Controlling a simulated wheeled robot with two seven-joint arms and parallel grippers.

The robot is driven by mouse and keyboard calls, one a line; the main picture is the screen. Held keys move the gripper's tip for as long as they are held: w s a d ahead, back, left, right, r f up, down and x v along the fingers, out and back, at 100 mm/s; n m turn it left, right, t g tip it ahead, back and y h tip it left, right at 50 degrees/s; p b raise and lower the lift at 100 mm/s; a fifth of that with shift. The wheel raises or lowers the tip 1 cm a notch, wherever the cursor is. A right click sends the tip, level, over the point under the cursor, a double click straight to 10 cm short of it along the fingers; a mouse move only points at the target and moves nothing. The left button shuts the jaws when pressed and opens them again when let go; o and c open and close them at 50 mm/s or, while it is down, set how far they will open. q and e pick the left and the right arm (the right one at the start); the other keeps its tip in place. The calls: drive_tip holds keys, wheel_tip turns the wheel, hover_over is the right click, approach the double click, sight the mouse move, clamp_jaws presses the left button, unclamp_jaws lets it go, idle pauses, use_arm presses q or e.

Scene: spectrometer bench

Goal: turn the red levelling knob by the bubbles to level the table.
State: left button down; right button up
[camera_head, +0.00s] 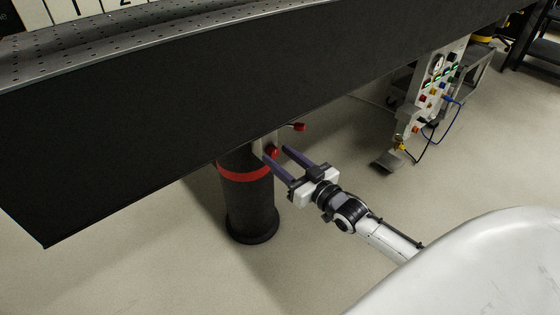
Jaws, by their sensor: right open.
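The red knob (273,151) sits on a pale plate at the top of a black table leg (250,203) with a red band, under the table's edge. My right gripper (276,154) is open, and its two dark fingers point at the knob. The fingertips lie to either side of the knob in the picture; I cannot tell whether they touch it. No bubble levels can be made out. My left gripper is not in view.
The black perforated table (130,50) overhangs the leg, its deep side panel close above the gripper. A small red-tipped part (299,127) sticks out right of the knob. A panel with coloured sockets and cables (433,85) stands at the upper right. The pale floor around the leg is clear.

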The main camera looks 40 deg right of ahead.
drive_tip(key=shift+w, duration=0.3)
drive_tip(key=c, duration=1)
drive_tip(key=shift+c, duration=0.2)
